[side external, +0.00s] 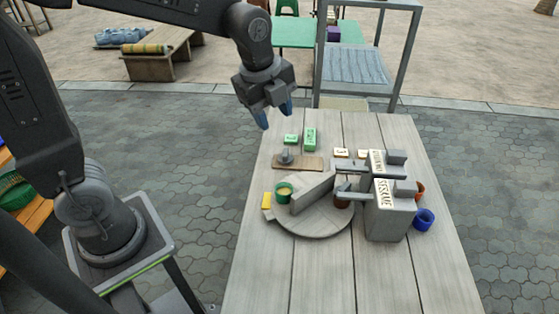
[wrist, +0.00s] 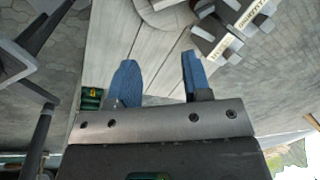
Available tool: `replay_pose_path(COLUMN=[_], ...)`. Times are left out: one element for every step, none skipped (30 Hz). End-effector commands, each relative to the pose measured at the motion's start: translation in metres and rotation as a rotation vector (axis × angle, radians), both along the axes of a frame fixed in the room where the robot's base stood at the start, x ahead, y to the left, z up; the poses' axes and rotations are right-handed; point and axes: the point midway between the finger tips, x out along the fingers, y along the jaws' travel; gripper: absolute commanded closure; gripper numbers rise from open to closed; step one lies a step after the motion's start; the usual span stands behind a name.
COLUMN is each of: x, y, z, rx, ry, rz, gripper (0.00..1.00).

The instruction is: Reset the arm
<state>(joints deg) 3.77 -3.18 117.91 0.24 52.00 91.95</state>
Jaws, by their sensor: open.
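My gripper (side external: 275,115) is up in the air over the far left corner of the wooden table (side external: 330,285) in the side view. Its blue fingers point down and stand apart with nothing between them. In the wrist view the two blue fingertips of my gripper (wrist: 160,65) are open, with bare table planks (wrist: 115,30) beyond them. The gripper touches nothing.
A round turntable (side external: 320,222) with a divider (side external: 312,192) holds a green cup (side external: 283,192). Grey dispensers, one labelled SESAME (side external: 390,215), stand at right beside a blue cup (side external: 424,219). Green blocks (side external: 310,138) lie near my gripper. The near table is clear.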

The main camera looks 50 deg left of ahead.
Motion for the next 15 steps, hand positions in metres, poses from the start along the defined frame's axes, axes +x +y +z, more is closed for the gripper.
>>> replay_pose_path(x=[-0.014,-0.022,-0.032,-0.040,-0.047,-0.057,-0.065,-0.073,-0.083,-0.090,-0.097,-0.106,-0.112,-0.117,-0.124], y=[0.003,0.005,0.007,0.008,0.010,0.011,0.012,0.013,0.015,0.016,0.017,0.018,0.019,0.020,0.020], z=[0.010,0.013,0.018,0.021,0.024,0.027,0.029,0.030,0.032,0.033,0.033,0.033,0.033,0.033,0.032], rx=[-0.033,-0.055,-0.085,-0.110,-0.135,-0.169,-0.197,-0.225,-0.264,-0.294,-0.324,-0.364,-0.393,-0.421,-0.455], ry=[-0.026,-0.038,-0.054,-0.066,-0.077,-0.092,-0.103,-0.114,-0.126,-0.136,-0.145,-0.155,-0.162,-0.168,-0.174], rz=[0.130,0.211,0.320,0.399,0.480,0.586,0.665,0.745,0.850,0.926,1.001,1.096,1.163,1.225,1.299], gripper=[0.55,0.55,0.55,0.55,0.55,0.55,0.55,0.55,0.55,0.55,0.55,0.55,0.55,0.55,0.55])
